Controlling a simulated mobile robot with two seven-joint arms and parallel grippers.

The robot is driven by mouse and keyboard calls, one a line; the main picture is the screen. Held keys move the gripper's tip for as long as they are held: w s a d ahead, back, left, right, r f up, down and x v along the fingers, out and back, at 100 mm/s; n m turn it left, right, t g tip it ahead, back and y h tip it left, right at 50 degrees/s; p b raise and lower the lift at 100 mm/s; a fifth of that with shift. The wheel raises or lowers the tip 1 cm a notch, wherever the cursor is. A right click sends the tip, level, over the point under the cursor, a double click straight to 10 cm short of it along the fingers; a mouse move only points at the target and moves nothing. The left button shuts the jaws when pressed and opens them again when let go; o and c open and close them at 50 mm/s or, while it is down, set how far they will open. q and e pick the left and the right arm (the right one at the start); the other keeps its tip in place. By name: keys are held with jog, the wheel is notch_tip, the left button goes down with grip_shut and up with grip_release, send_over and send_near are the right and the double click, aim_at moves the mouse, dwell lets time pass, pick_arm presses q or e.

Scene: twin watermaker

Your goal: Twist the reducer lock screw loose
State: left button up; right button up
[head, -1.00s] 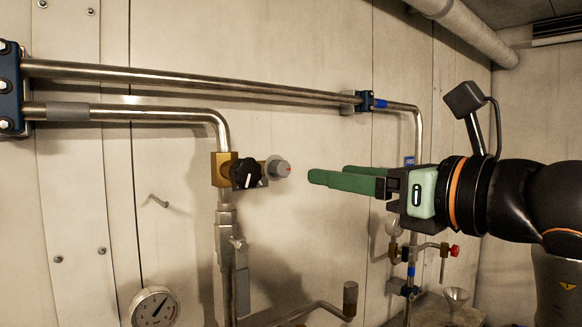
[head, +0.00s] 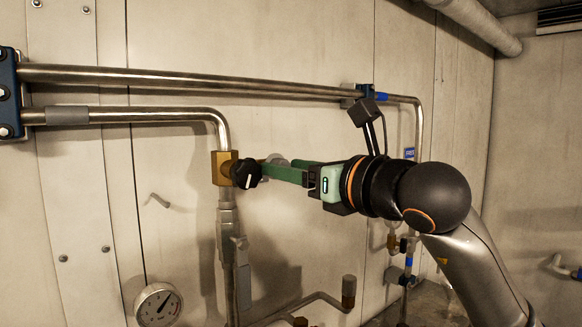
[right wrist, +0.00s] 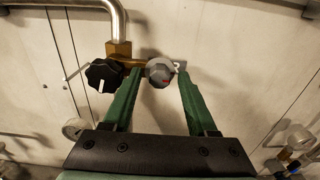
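The brass reducer (head: 222,168) sits on the pipe left of centre, with a black knob (head: 247,174) on its front. A round grey knob with a red mark, which looks like the lock screw (right wrist: 160,71), is at the reducer's right end. In the head view the green fingers mostly hide it. My right gripper (head: 272,170) reaches in from the right. In the right wrist view its fingertips (right wrist: 160,75) stand apart, one on each side of the grey knob. Small gaps seem to show, so contact is not clear. My left gripper is not in view.
The black knob (right wrist: 103,75) is close beside the left finger. Steel pipes (head: 180,78) run along the wall above. A pressure gauge (head: 158,305) is at the lower left. A lower pipe with an upright capped end (head: 348,290) stands below my gripper.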

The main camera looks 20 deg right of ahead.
grip_shut()
dwell(0.6)
jog(key=n+b, duration=0.5)
jog(key=n, duration=1.2)
jog(key=shift+a+n, duration=0.15)
jog(key=shift+n, duration=0.25)
jog(key=shift+f, duration=0.1)
jog(key=shift+c, duration=0.6)
grip_release()
jog(key=shift+o, duration=1.2)
